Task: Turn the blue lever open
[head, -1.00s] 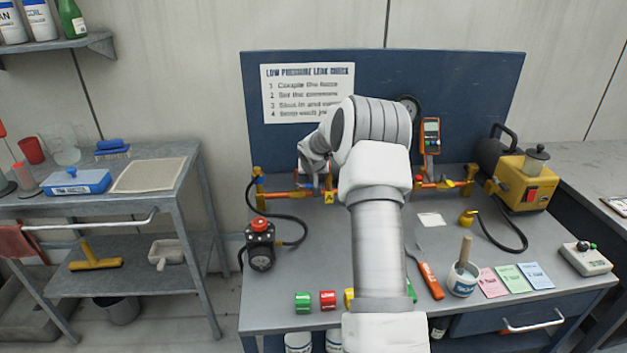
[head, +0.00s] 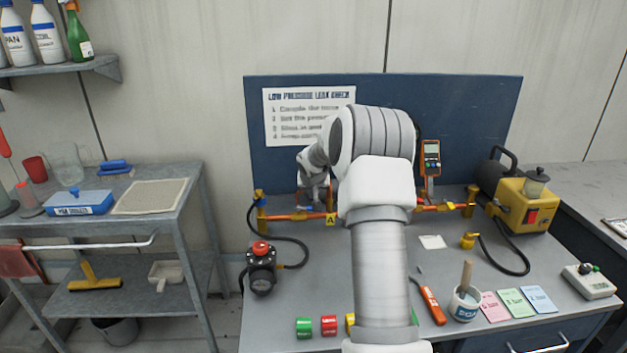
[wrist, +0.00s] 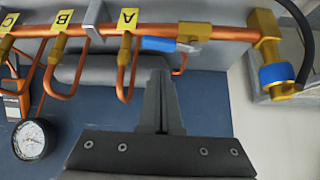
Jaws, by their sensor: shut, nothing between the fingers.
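In the wrist view the blue lever (wrist: 158,43) extends left from a brass valve body (wrist: 191,32) on the copper pipe (wrist: 225,32). It lies roughly parallel to the pipe, between the yellow A tag (wrist: 128,18) and the brass end fitting (wrist: 265,35). My gripper (wrist: 160,76) is shut and empty, its fingertips just below the lever in the picture, with a small gap seen between them. Whether they touch in depth I cannot tell. In the head view my gripper (head: 314,193) is at the pipe's left part, and the lever is hard to make out there.
A blue knob (wrist: 280,74) sits on the end fitting, with a black hose beside it. Copper loops hang under the tags, and a round gauge (wrist: 32,138) is at lower left. In the head view a red-topped regulator (head: 261,262) stands in front of the pipe's left end.

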